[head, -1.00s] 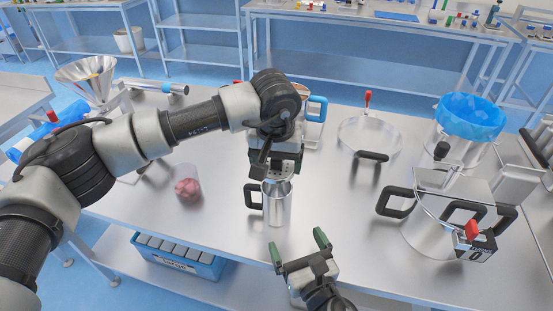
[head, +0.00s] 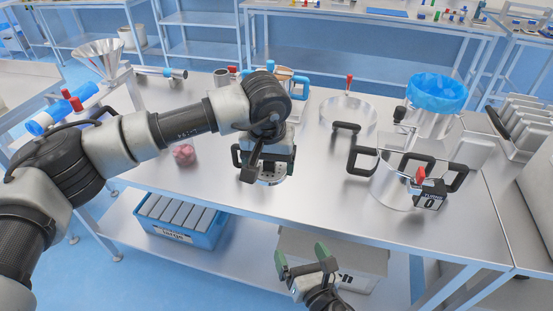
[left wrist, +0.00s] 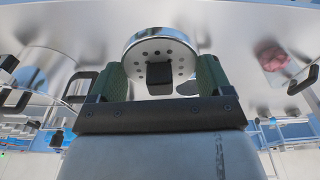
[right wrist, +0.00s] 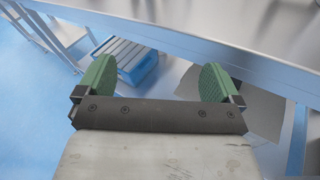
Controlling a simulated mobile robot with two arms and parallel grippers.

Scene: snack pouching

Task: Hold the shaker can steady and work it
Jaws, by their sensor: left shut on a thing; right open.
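My left gripper (head: 268,168) is shut on the shaker can (head: 272,179), a shiny metal can with a black handle (head: 237,155). It is over the front of the table, and my gripper hides much of it. In the left wrist view the can's round, perforated metal end (left wrist: 140,49) is between the green fingers, with a black piece at its middle. I cannot tell whether the can touches the table. My right gripper (head: 301,257) is open and empty, in front of the table edge; its spread fingers also show in the right wrist view (right wrist: 155,78).
A large pot (head: 396,184) with black handles and a counter box (head: 430,194) stands right. A blue-lined bucket (head: 436,97) is behind it. A blue crate (head: 182,220) is on the lower shelf.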

